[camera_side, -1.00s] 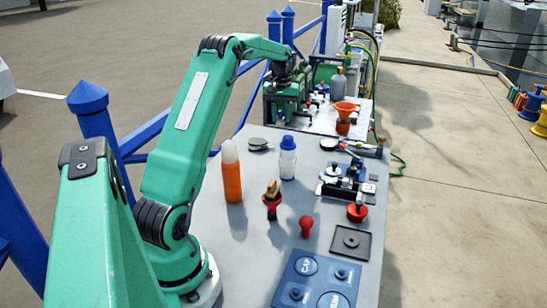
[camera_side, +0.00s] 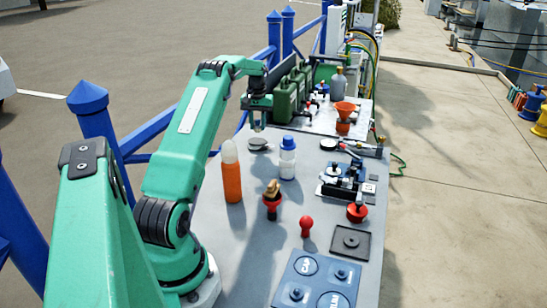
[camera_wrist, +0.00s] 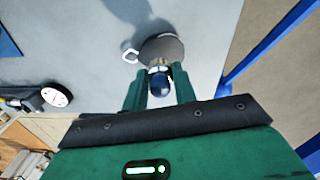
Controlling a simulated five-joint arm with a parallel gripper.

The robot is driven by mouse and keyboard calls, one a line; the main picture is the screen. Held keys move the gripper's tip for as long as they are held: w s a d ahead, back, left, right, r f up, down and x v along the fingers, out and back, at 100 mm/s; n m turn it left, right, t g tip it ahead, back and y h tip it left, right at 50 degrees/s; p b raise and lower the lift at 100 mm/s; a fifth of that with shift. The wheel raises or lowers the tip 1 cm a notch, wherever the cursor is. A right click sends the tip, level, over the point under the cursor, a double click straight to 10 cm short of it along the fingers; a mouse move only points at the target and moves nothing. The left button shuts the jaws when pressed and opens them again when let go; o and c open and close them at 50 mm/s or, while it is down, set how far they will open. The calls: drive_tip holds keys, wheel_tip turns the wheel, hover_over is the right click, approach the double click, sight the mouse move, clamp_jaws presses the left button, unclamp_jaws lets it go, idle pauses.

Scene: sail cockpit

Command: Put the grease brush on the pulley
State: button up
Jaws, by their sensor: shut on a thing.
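My gripper (camera_side: 258,126) points down over the back left of the grey table. In the wrist view its two green fingers (camera_wrist: 160,92) are shut on a short tool with a blue round end and a brass collar, taken to be the grease brush (camera_wrist: 159,83). The pulley (camera_side: 257,145), a flat grey disc, lies under the fingers. In the wrist view the pulley (camera_wrist: 165,46) shows beyond the blue end, with a pale metal loop at its left. The brush's lower end is hidden, and I cannot tell whether it touches the pulley.
A blue-capped bottle (camera_side: 288,160) stands right of the pulley. An orange, white-tipped bottle (camera_side: 231,175), a red-and-tan item (camera_side: 272,200) and a red knob (camera_side: 306,226) stand nearer. Black fittings (camera_side: 343,180) and a blue panel (camera_side: 310,280) occupy the right and front. Green cans (camera_side: 290,98) stand behind.

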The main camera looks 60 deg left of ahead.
sight(258, 124)
drive_tip(key=shift+f, duration=0.1)
drive_tip(key=shift+f, duration=1.95)
drive_tip(key=shift+f, duration=0.1)
drive_tip(key=o, duration=1)
drive_tip(key=shift+c, duration=0.2)
wheel_tip(258, 124, up, 12)
drive_tip(key=shift+r, duration=0.2)
